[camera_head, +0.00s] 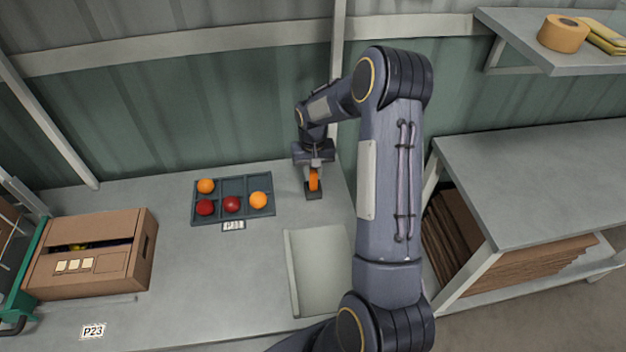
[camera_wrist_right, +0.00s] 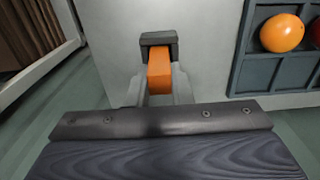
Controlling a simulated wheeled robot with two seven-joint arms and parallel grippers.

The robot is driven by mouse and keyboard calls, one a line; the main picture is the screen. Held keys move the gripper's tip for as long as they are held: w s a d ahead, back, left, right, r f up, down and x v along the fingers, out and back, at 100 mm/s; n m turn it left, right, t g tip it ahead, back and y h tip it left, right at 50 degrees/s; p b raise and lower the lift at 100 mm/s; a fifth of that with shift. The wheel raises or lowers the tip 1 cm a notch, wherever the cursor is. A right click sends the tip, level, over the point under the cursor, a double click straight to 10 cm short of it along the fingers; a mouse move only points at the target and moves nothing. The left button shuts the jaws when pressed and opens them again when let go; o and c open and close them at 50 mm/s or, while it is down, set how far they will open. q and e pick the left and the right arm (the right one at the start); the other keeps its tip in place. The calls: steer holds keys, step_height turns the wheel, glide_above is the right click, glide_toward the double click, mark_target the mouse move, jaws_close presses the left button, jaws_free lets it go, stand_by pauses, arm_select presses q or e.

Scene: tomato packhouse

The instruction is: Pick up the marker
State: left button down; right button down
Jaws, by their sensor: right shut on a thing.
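The marker (camera_head: 313,180) is an orange upright piece with a dark grey block (camera_head: 314,194) at its lower end, near the back right of the table. In the right wrist view the orange marker (camera_wrist_right: 159,72) and the dark block (camera_wrist_right: 158,40) show in the middle. My right gripper (camera_head: 314,170) points down over it and is shut on the orange part, with a finger on each side in the wrist view. Whether the dark block touches the table I cannot tell. My left gripper is in neither view.
A dark compartment tray (camera_head: 232,182) with red and orange tomatoes lies left of the gripper. A cardboard box (camera_head: 140,262) stands at the left. A grey shelf unit (camera_head: 540,180) stands right, beyond my arm.

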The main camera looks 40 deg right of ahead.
steer(key=shift+r+p, duration=0.35)
steer(key=shift+r, duration=0.2)
step_height(320, 180, up, 2)
steer(key=shift+r+p, duration=0.25)
steer(key=shift+p, duration=0.55)
steer(key=s+a+r+p, duration=0.1)
steer(key=s+a+r, duration=0.2)
steer(key=a+r, duration=0.3)
steer(key=s+a+r+p, duration=0.2)
steer(key=s+a+r, duration=0.1)
steer(key=a+r, duration=0.3)
steer(key=shift+s+a+r+p, duration=0.15)
steer(key=shift+s+r+p, duration=0.2)
steer(key=shift+r, duration=0.9)
